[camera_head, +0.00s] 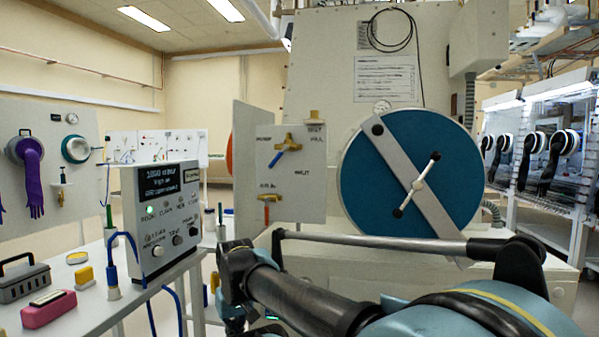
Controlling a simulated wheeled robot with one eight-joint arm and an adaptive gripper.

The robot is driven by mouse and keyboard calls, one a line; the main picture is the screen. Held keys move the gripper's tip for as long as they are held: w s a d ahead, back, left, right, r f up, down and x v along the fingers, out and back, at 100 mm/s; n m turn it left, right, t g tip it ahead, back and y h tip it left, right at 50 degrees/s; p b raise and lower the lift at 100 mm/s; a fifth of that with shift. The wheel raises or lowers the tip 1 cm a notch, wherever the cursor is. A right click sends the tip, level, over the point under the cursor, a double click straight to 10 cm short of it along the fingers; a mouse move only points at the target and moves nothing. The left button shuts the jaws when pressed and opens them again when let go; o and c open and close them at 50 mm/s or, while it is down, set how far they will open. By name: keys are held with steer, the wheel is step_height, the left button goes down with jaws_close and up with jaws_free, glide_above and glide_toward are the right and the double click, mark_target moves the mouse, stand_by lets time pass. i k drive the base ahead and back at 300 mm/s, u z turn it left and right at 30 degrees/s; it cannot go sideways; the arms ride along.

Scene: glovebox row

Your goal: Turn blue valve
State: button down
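A small valve with a blue lever handle (285,153) sits on a pale upright panel (262,182), left of the picture's middle. Its brass body shows at the lever's upper end, and the lever slants down to the left. A second valve with a red-orange handle (267,212) is lower on the same panel. My arm reaches from the lower right to the lower middle, below and in front of the panel. It is apart from the blue valve in the picture. My gripper cannot be made out; the arm's far end runs out of the bottom edge.
A large round blue door (396,195) with a grey bar and small handle is right of the panel. A white control box (160,215) stands on a table at left, with a pink box (48,309) and grey toolbox (22,281). Gloveboxes (540,150) stand far right.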

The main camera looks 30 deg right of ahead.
mark_target(286, 147)
steer(key=z, duration=0.25)
steer(key=k, duration=2)
steer(key=u, duration=0.6)
steer(key=i, duration=1)
